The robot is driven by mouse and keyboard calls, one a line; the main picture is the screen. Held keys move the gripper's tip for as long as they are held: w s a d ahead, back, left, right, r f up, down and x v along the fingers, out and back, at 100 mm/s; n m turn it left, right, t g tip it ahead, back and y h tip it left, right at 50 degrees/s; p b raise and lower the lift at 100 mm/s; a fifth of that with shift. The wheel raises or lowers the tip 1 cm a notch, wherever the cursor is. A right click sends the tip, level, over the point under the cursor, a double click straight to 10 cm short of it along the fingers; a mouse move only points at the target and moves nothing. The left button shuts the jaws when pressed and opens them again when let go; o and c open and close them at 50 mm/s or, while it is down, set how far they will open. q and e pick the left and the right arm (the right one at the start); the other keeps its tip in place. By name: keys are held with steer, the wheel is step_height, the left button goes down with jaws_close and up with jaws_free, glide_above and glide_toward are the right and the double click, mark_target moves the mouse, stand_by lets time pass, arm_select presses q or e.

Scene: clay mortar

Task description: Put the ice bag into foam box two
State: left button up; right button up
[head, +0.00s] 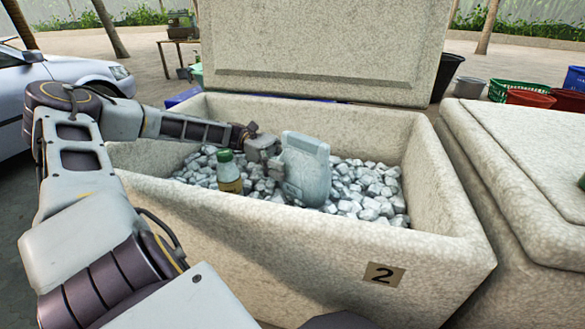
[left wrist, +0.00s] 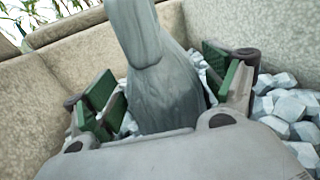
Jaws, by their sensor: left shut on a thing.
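The ice bag (head: 305,168) is a pale blue-grey upright slab inside the open foam box two (head: 330,243), marked with a "2" label. Its lower end is at the ice cubes; I cannot tell whether it rests on them. My left gripper (head: 272,156) reaches over the left wall of the box and is shut on the ice bag. In the left wrist view the bag (left wrist: 165,80) stands between the green-padded fingers of that gripper (left wrist: 168,95). My right gripper is not in view.
Ice cubes (head: 372,186) cover the box floor. A green-capped bottle (head: 229,172) stands in the ice left of the bag. The raised lid (head: 325,45) stands behind the box. Another foam box (head: 520,170) is close on the right. There is free room over the ice at the right.

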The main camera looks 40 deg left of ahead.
arm_select(q)
steer(key=shift+f, duration=0.5)
steer(key=shift+f, duration=0.15)
steer(key=o, duration=1.6)
steer(key=shift+o, duration=0.2)
steer(key=a, duration=0.2)
steer(key=a+p, duration=0.1)
steer(key=a, duration=0.4)
steer(key=shift+s+a, duration=0.2)
steer(key=shift+s, duration=0.2)
